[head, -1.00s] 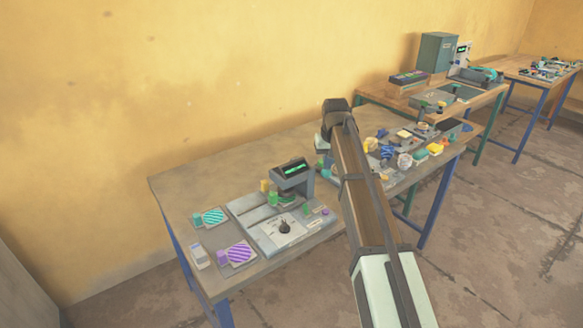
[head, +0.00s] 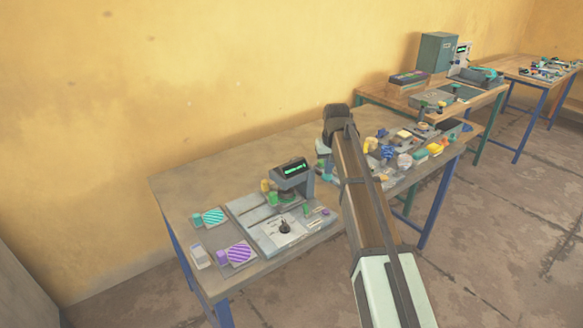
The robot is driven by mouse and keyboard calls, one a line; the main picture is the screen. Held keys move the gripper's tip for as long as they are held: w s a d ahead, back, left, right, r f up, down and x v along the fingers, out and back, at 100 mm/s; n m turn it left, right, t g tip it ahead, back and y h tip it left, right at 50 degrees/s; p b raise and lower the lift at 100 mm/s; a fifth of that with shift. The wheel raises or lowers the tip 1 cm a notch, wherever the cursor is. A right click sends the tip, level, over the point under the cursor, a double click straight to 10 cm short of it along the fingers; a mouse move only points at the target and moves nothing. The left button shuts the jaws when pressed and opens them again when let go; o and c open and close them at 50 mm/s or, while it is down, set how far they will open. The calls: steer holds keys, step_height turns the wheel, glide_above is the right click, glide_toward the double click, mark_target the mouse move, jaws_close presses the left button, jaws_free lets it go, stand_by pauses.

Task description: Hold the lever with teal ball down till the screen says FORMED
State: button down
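The press (head: 298,184) stands on the near table, left of my arm, with a dark screen (head: 292,169) on top. Green text is lit on the screen, too small for me to read. My gripper (head: 323,163) points down just right of the press, partly behind my own arm, and its fingers are not clear. A small teal patch (head: 327,179) shows just below it. I cannot tell whether this is the lever's ball or whether the gripper touches it. The rest of the lever cannot be made out.
A grey panel with a dark knob (head: 284,227) lies in front of the press. A teal striped plate (head: 213,216) and a purple striped plate (head: 239,252) lie to the left. Several small coloured objects crowd the table right of my arm. The table's back left is bare.

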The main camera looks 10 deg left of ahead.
mark_target(329, 176)
steer(key=shift+s+d+f, duration=0.1)
steer(key=shift+f, duration=0.6)
steer(key=shift+s+d+f, duration=0.1)
steer(key=shift+f, duration=0.6)
stand_by(1.3)
steer(key=shift+f, duration=0.65)
stand_by(2.0)
step_height(329, 176, up, 13)
stand_by(2.0)
